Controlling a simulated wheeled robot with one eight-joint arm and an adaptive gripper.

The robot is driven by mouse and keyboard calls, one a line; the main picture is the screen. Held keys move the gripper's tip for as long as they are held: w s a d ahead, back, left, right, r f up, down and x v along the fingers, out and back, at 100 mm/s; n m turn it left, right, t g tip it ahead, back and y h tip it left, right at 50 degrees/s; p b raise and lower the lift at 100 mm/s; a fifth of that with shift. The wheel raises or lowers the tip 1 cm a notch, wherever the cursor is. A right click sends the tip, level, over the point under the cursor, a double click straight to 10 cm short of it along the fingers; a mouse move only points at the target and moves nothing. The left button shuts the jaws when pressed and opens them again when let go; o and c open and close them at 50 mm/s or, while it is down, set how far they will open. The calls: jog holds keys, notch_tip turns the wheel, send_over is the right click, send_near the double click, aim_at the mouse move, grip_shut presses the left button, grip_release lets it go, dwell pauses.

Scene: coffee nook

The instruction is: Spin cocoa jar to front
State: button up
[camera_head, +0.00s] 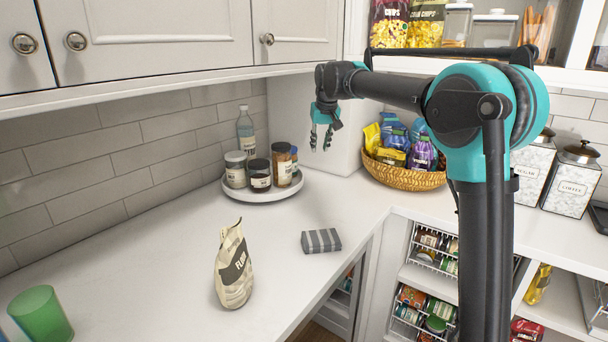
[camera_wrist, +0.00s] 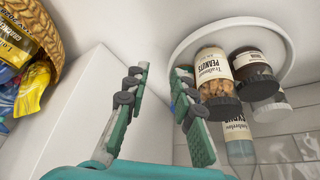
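A round white turntable (camera_head: 262,194) stands in the back corner of the counter, holding several jars and a bottle. A dark-filled jar with a black lid (camera_head: 259,176) sits at its front; it also shows in the wrist view (camera_wrist: 250,64). Its label is too small to read, so I cannot confirm it is the cocoa. A jar labelled peanuts (camera_wrist: 211,68) stands beside it, at the turntable's right in the head view (camera_head: 281,165). My gripper (camera_head: 321,138) is open and empty, above and right of the turntable. Its spread fingers (camera_wrist: 164,78) partly cover the turntable's edge in the wrist view.
A pale-lidded jar (camera_head: 236,169) and a clear bottle (camera_head: 245,132) stand at the turntable's left and back. A wicker basket of packets (camera_head: 403,178) is to the right. A flour bag (camera_head: 233,270), grey striped block (camera_head: 321,241) and green cup (camera_head: 40,315) stand in front. Cabinets hang above.

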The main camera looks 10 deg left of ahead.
jog(key=a+r, duration=0.1)
jog(key=a, duration=0.3)
jog(key=x, duration=1.7)
jog(key=shift+w+a+r, duration=0.2)
jog(key=shift+w+a, duration=0.1)
grip_shut()
